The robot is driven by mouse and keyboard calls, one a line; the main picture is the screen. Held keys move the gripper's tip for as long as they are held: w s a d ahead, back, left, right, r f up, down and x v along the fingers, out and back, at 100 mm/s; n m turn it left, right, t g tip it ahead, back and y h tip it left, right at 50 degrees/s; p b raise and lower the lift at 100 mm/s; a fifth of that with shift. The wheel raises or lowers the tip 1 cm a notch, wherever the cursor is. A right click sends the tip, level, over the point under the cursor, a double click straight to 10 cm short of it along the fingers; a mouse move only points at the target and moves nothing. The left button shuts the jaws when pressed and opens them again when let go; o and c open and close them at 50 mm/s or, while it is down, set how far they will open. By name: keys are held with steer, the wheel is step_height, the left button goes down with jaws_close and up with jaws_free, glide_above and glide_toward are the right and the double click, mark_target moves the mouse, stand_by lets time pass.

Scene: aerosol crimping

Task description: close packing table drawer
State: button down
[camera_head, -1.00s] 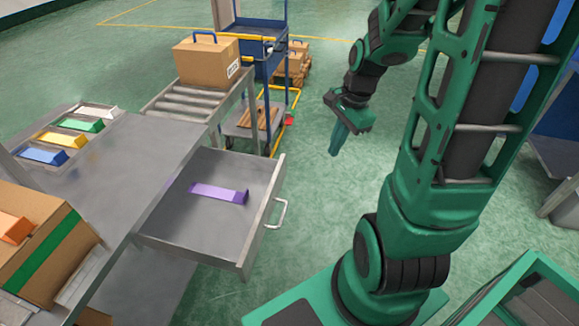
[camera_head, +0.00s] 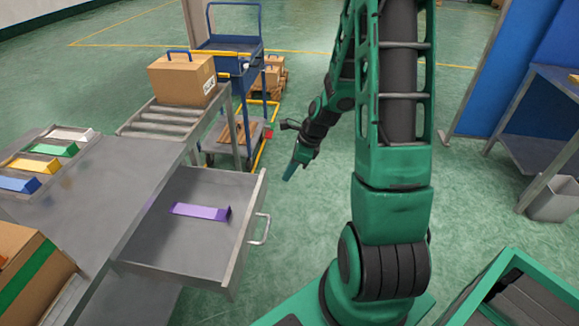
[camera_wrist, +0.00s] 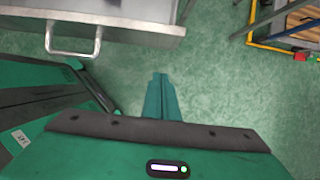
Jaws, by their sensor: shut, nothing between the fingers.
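The packing table (camera_head: 105,215) is grey metal, at the left of the head view. Its drawer (camera_head: 190,242) is pulled out to the right, with a purple block (camera_head: 200,211) lying inside. The drawer handle (camera_head: 262,229) is on its right-hand front; the handle also shows at the upper left of the wrist view (camera_wrist: 74,52). My gripper (camera_head: 290,171) is shut and empty, pointing down over the floor, to the right of the drawer and apart from the handle. In the wrist view my gripper (camera_wrist: 160,80) shows its closed teal fingers over bare floor.
Coloured bins (camera_head: 40,165) sit on the table's far left. A carton (camera_head: 183,80) stands on a roller conveyor behind the drawer. A blue trolley (camera_head: 235,45) with a yellow frame stands beyond. Green floor is free right of the drawer. A workbench (camera_head: 545,130) is at right.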

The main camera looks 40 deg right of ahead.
steer(key=w+a+f, duration=0.4)
stand_by(0.4)
stand_by(0.4)
